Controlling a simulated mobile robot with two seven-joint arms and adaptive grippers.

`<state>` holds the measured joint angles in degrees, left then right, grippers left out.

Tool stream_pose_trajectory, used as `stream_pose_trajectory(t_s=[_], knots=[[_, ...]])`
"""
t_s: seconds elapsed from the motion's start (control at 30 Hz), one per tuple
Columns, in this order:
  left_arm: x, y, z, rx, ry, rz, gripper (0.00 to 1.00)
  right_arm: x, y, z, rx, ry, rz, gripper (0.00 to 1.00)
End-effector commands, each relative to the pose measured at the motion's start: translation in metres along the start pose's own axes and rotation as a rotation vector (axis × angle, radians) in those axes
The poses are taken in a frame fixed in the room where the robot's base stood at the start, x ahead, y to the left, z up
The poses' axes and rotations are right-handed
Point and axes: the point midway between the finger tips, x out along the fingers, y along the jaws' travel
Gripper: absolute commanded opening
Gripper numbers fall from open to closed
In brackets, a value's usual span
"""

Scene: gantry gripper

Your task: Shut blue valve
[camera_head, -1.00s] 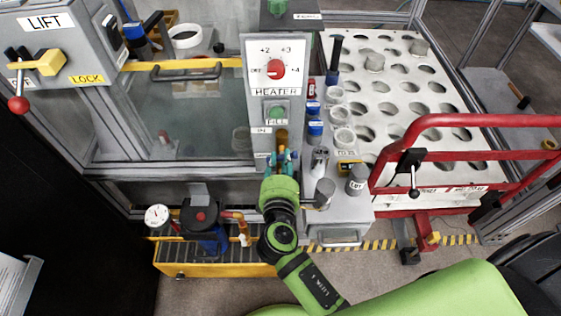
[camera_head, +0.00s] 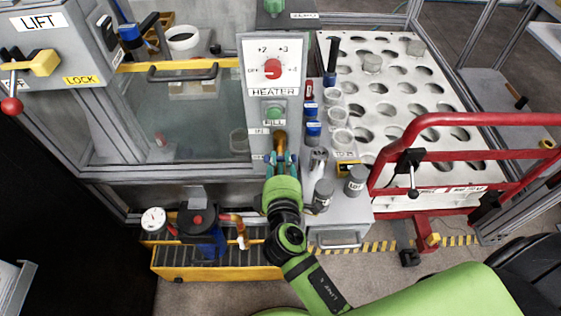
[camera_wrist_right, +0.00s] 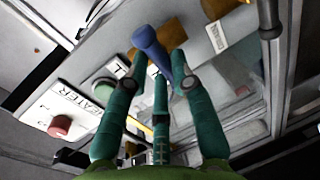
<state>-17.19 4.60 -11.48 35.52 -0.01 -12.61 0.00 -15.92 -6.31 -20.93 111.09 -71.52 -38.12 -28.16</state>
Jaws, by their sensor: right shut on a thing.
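The blue valve (camera_wrist_right: 150,45) has a rounded blue handle, seen in the right wrist view in front of a brass pipe (camera_wrist_right: 170,36). My right gripper (camera_wrist_right: 158,65) has teal fingers on both sides of the handle and is shut on it. In the head view the right gripper (camera_head: 281,160) is just below the heater panel, at the lower end of the brass pipe (camera_head: 281,143). There the fingers hide most of the valve. My left gripper is not in view.
The heater panel (camera_head: 258,70) has a red knob (camera_head: 273,69) and a green fill button (camera_head: 275,112). Bottles and cups stand right of the arm, near a red rail (camera_head: 470,121). A yellow tray (camera_head: 215,272) with a pump lies lower left.

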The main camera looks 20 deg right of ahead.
Motion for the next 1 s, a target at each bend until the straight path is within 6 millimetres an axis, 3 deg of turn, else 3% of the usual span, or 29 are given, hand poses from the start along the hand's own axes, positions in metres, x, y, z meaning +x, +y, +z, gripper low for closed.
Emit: stream_pose_trajectory(t_s=[0.1,0.13,0.2,0.63,1.0], knots=[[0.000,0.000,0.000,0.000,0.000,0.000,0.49,0.000,0.000,-0.001,0.007,0.002,0.000,0.00],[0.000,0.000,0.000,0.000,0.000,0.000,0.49,0.000,0.000,-0.001,0.007,0.002,0.000,0.29],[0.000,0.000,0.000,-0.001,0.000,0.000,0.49,0.000,0.000,-0.001,0.006,0.002,0.000,0.48],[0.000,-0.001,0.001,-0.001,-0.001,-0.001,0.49,-0.009,-0.001,-0.001,0.001,0.001,-0.003,0.48],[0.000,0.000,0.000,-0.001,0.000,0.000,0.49,-0.082,-0.002,0.000,0.001,0.002,-0.005,0.48]])
